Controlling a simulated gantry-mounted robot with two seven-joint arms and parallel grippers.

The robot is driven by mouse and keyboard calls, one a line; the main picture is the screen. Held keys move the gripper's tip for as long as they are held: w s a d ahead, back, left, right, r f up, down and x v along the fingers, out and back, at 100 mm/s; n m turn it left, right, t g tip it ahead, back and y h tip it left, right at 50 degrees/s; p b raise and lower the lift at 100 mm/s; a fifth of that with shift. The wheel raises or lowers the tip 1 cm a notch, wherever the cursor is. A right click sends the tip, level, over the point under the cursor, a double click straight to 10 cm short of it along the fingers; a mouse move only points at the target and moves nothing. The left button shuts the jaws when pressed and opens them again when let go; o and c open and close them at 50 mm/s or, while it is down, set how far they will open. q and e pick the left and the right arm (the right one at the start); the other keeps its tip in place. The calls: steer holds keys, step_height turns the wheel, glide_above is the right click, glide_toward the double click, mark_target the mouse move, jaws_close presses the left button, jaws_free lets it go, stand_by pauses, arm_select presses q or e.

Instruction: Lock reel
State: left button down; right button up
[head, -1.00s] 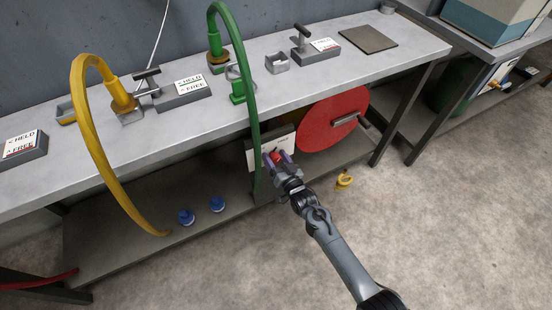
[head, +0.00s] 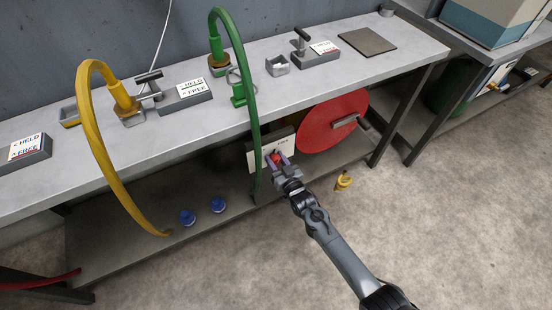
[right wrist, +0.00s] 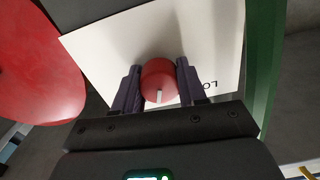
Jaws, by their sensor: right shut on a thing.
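The red reel (head: 325,112) is a large disc with a grey crank handle (head: 346,121) under the bench; its edge also shows in the right wrist view (right wrist: 38,65). Left of it is a white panel (head: 256,160), also in the right wrist view (right wrist: 212,40), where part of a word, "LO", can be read. A round red knob (right wrist: 158,92) with a pale mark at its lower edge sits on the panel. My right gripper (head: 277,157) is shut on the knob, with one purple finger on each side (right wrist: 158,68). My left gripper is not in view.
A green hose (head: 250,90) arches down just left of the panel. A yellow hose (head: 92,125) hangs farther left. The bench edge (head: 190,137) lies above.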

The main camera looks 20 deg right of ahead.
steer(key=n+p, duration=0.1)
steer(key=n, duration=0.2)
steer(key=n+p, duration=0.1)
steer(key=n, duration=0.2)
steer(key=shift+n, duration=0.3)
steer(key=n, duration=0.3)
steer(key=shift+n+p, duration=0.4)
steer(key=shift+n, duration=0.4)
steer(key=o, duration=1.1)
steer(key=shift+c, duration=0.2)
steer(key=shift+s, duration=0.15)
